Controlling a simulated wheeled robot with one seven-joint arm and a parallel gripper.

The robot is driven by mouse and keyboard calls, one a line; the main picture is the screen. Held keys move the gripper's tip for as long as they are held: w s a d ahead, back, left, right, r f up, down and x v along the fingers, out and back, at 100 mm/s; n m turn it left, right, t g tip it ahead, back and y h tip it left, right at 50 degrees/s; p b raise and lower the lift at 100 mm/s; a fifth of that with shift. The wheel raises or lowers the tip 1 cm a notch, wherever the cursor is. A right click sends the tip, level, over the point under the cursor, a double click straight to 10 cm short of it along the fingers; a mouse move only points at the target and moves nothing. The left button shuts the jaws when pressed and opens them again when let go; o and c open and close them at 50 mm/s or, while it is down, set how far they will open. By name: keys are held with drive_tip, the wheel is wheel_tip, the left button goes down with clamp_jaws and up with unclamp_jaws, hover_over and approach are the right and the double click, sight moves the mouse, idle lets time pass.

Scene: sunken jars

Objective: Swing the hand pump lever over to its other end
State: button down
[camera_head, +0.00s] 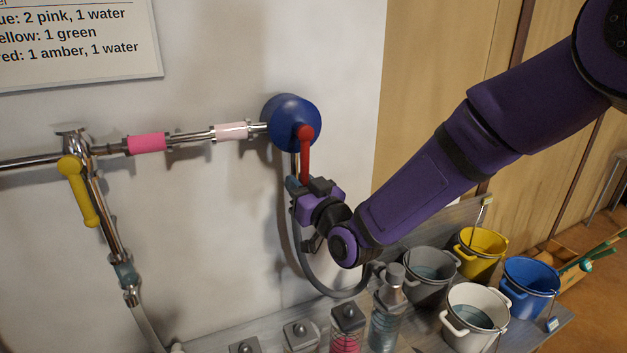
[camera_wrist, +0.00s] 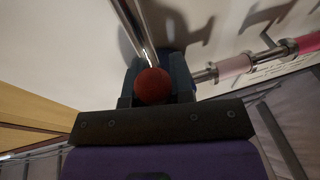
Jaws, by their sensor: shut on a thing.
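The red lever (camera_head: 305,150) is mounted on the front of the round blue housing (camera_head: 285,118) on the wall. It hangs down, nearly vertical in the head view. My gripper (camera_head: 305,192) comes from the right and is shut at the lever's lower end, which it partly hides. In the wrist view the lever's round red end (camera_wrist: 153,86) sits between the dark fingers of my gripper (camera_wrist: 156,92). A metal pipe and the grey hose pass behind my gripper.
A yellow lever (camera_head: 78,190) hangs from the pipe at left. Pink (camera_head: 147,143) and pale pink (camera_head: 231,131) sections lie along the pipe. A grey hose (camera_head: 325,285) loops below. Jars and several buckets, including a white one (camera_head: 478,315), stand on the bench below.

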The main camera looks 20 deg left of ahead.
drive_tip(key=s+a+r+m+t+h, duration=0.1)
drive_tip(key=s+a+r+m+t, duration=0.2)
drive_tip(key=m, duration=0.8)
drive_tip(key=shift+s+a+r+t, duration=0.35)
drive_tip(key=shift+s+a, duration=0.65)
drive_tip(key=shift+s, duration=0.4)
drive_tip(key=c, duration=1)
unclamp_jaws()
drive_tip(key=v, duration=1)
drive_tip(key=shift+s+d, duration=0.3)
